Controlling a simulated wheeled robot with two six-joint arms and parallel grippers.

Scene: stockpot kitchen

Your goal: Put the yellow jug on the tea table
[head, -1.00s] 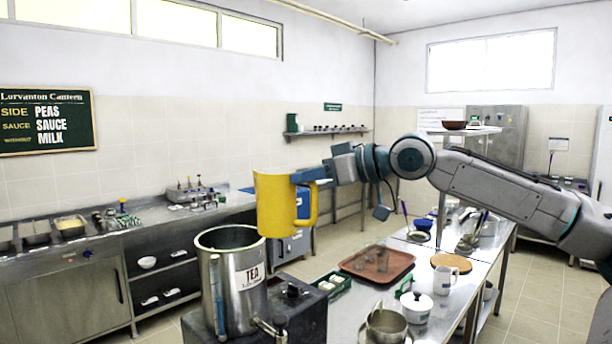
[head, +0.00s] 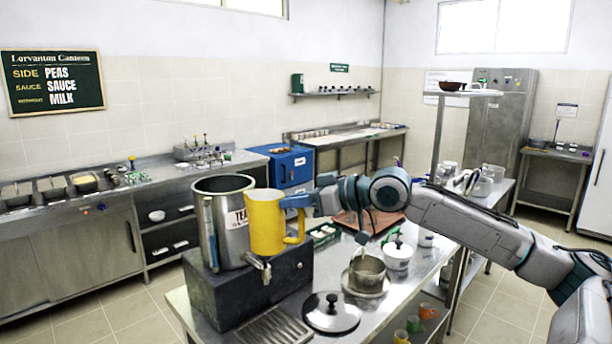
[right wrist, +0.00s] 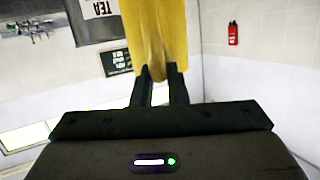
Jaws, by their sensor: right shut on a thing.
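The yellow jug (head: 265,222) is upright in my right gripper (head: 298,200), in front of the steel tea urn (head: 209,232) in the head view. The gripper is shut on the jug's upper right side, at its handle. In the right wrist view the jug (right wrist: 158,30) fills the top middle, between the two dark fingers (right wrist: 160,78). The jug hides part of the urn's TEA label and sits above the urn's tap. The urn stands on a dark block on the steel table (head: 405,285). My left gripper is not in view.
A pot lid (head: 331,312), a steel pot (head: 367,272) and a white lidded pot (head: 398,255) stand on the table right of the urn. A slotted drip tray (head: 272,328) lies at the front. A brown tray (head: 350,222) lies behind my gripper.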

